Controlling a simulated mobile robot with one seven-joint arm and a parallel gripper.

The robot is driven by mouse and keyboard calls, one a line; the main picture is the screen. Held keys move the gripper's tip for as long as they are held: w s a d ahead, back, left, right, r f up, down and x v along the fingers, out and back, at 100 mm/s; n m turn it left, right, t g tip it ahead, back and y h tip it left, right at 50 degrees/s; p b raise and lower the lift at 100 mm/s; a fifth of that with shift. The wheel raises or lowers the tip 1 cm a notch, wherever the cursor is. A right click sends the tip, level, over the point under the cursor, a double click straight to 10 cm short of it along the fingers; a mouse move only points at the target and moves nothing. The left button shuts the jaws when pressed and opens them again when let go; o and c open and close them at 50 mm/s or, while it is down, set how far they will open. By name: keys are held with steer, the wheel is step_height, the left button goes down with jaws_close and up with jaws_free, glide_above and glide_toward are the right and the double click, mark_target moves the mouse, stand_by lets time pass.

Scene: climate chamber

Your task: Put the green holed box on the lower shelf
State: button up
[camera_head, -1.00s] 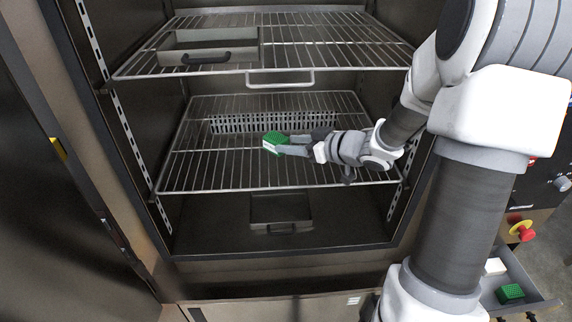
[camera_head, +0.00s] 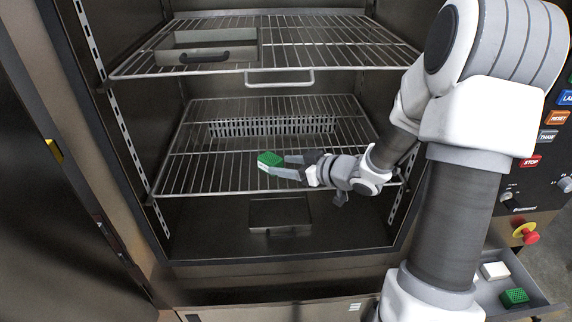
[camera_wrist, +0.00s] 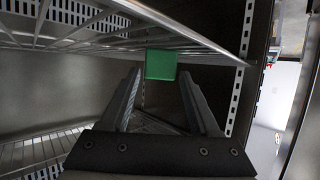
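The green holed box (camera_head: 269,158) is at the tips of my gripper (camera_head: 272,164). In the head view it appears over the front part of the lower wire shelf (camera_head: 200,172). My gripper reaches in from the right. I cannot tell whether the box touches the shelf wires.
The upper wire shelf (camera_head: 330,40) carries an open metal tray (camera_head: 245,46) with a dark handle. Another tray (camera_head: 280,212) lies on the chamber floor. An open drawer (camera_head: 532,283) at the right holds a white box (camera_head: 494,270) and another green box (camera_head: 515,297). Much of the lower shelf is clear.

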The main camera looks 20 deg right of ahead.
steer(key=shift+o, duration=1.2)
steer(key=shift+r, duration=0.2)
steer(key=shift+s+d+r, duration=0.15)
steer(key=shift+s+d, duration=0.05)
steer(key=shift+s, duration=0.05)
steer(key=p+v, duration=0.2)
steer(key=v, duration=0.9)
steer(key=shift+s, duration=0.2)
